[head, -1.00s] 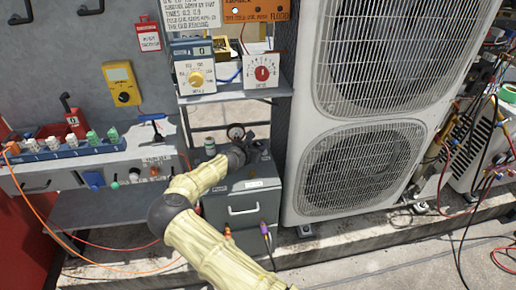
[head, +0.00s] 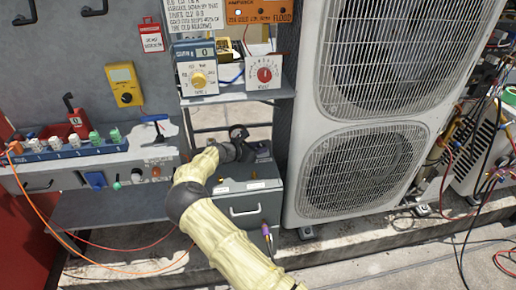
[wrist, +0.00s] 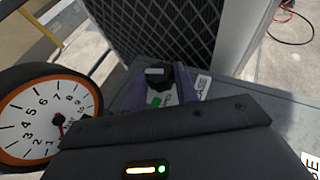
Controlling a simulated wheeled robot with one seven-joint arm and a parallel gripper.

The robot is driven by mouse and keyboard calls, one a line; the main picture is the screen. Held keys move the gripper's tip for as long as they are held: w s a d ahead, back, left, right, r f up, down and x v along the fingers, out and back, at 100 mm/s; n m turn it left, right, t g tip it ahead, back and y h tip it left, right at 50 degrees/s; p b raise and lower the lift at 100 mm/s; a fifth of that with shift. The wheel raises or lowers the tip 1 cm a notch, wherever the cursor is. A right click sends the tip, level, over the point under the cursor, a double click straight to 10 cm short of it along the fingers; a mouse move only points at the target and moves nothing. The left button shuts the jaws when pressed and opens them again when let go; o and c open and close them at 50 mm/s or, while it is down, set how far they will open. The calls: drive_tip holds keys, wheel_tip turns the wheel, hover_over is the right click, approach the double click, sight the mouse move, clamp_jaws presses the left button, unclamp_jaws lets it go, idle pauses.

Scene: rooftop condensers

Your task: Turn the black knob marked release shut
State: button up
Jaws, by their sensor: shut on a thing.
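The black knob (wrist: 160,77) stands on top of a grey box, with a pale mark on its upper face. My gripper (wrist: 160,84) has its two purple fingers on either side of the knob, shut on it. My fingers and the knob cannot be made out clearly there.
A round orange-rimmed gauge (wrist: 45,115) stands close to the left of my gripper. The tall condenser (head: 370,170) rises right beside the box. A shelf with meters (head: 235,97) hangs above. Cables and an orange hose (head: 40,217) run at the left.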

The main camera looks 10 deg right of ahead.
drive_tip(key=o, duration=1)
drive_tip(key=p+v, duration=0.1)
drive_tip(key=v, duration=1.6)
drive_tip(key=shift+s+a+p, duration=0.1)
drive_tip(key=shift+a+p, duration=0.1)
drive_tip(key=shift+p, duration=0.1)
